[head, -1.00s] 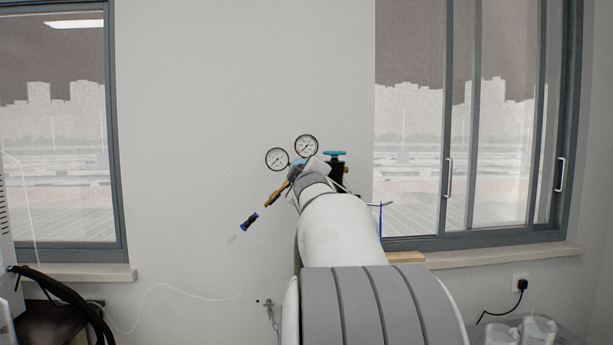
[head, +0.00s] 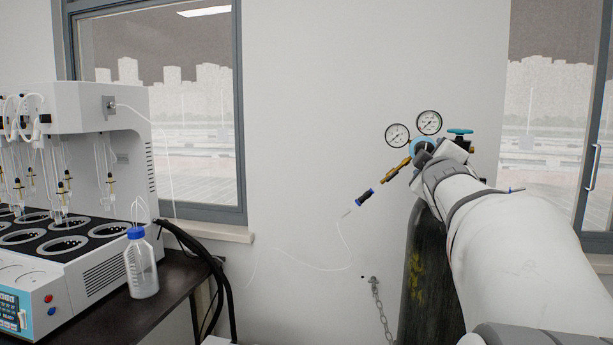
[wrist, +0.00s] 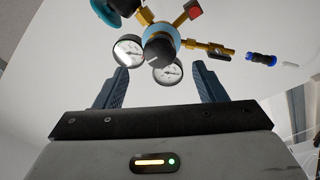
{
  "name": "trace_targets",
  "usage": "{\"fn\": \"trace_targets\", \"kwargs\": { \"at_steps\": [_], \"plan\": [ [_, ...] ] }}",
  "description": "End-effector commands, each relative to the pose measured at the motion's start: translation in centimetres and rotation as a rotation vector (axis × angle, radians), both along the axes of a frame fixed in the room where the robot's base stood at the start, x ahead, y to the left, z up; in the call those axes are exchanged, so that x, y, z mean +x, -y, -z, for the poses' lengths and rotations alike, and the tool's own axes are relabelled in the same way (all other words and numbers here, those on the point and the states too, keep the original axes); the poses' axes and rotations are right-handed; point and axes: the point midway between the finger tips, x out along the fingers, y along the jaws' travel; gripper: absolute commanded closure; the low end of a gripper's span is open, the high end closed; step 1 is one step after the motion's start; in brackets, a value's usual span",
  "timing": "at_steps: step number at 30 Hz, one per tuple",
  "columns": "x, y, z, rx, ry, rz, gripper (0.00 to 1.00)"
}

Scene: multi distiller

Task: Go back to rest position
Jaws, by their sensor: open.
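My gripper (wrist: 160,85) is open in the wrist view, its two dark blue fingers spread apart with nothing between them. Beyond the fingertips is a gas regulator (wrist: 162,42) with two round gauges, brass fittings and a black knob. In the head view my arm reaches from the lower right toward the regulator (head: 424,147), and my wrist covers part of it. The fingers are hidden there. The two gauges (head: 397,136) and the teal valve handwheel (head: 460,131) show above my wrist. Whether the fingers touch the regulator cannot be told.
A dark gas cylinder (head: 425,270) stands below the regulator, by a wall chain (head: 378,310). A thin hose runs left from a blue connector (head: 364,196). At left, a white multi-place distiller (head: 90,265) and blue-capped bottle (head: 141,265) stand on a dark bench (head: 165,300).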

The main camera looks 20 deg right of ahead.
Motion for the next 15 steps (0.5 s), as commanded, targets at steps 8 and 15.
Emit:
{"fn": "trace_targets", "kwargs": {
  "at_steps": [8, 15],
  "plan": [
    [0.4, -3.9, 3.5, 0.203, -0.082, -0.020, 0.36],
    [-3.7, -16.0, 15.3, 0.720, -0.401, -0.002, 0.36]
  ]
}}
